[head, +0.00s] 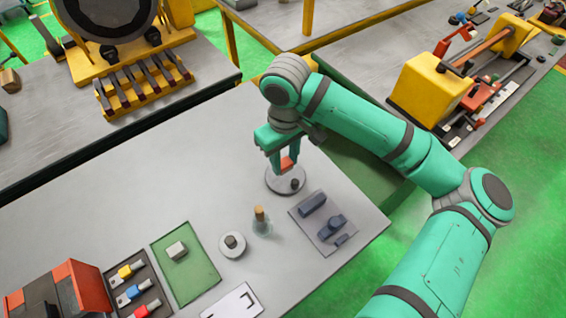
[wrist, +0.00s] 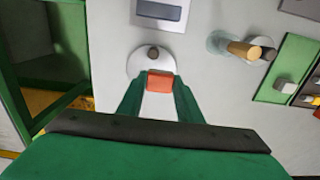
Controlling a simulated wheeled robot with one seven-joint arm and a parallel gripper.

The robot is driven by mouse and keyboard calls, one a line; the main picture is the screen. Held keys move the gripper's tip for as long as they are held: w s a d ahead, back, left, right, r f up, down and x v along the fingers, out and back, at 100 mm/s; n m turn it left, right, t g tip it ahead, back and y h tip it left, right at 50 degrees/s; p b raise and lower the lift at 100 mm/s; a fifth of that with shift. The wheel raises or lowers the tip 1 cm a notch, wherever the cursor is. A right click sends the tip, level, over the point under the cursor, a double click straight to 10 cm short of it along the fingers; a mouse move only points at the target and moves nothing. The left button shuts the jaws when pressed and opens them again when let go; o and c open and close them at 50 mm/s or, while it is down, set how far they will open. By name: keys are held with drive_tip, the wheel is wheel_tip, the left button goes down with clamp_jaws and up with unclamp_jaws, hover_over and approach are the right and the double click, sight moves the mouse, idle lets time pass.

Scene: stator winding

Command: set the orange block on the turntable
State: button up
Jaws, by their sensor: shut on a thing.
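The orange block (head: 287,164) is held between the green fingers of my gripper (head: 286,163) in the head view. In the wrist view the orange block (wrist: 160,81) shows between the two fingertips of my gripper (wrist: 160,84). The turntable, a round light grey disc (head: 279,187), is below the block in the head view. A dark knob (head: 295,184) stands on the disc. In the wrist view the block overlaps the near part of the disc (wrist: 138,62). I cannot tell whether the block touches the disc.
A grey plate (head: 322,236) with dark blue parts lies right of the disc. A cork-topped glass bottle (head: 260,220) and a round white piece (head: 232,245) stand nearby. A green mat (head: 197,277) bears a pale block. The table is clear left of the disc.

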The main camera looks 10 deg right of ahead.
sight(283, 159)
drive_tip(key=w+f, duration=0.1)
drive_tip(key=f, duration=0.1)
drive_tip(key=w+f, duration=0.1)
drive_tip(key=w, duration=0.1)
drive_tip(key=shift+d+f, duration=0.15)
drive_tip(key=shift+f, duration=0.25)
drive_tip(key=shift+w+f, duration=0.2)
drive_tip(key=shift+f, duration=0.75)
drive_tip(key=shift+w+f, duration=0.15)
drive_tip(key=shift+f, duration=0.75)
drive_tip(key=shift+f, duration=0.1)
drive_tip(key=o, duration=1)
drive_tip(key=shift+o, duration=0.2)
drive_tip(key=shift+d, duration=0.1)
wheel_tip(283, 159, up, 12)
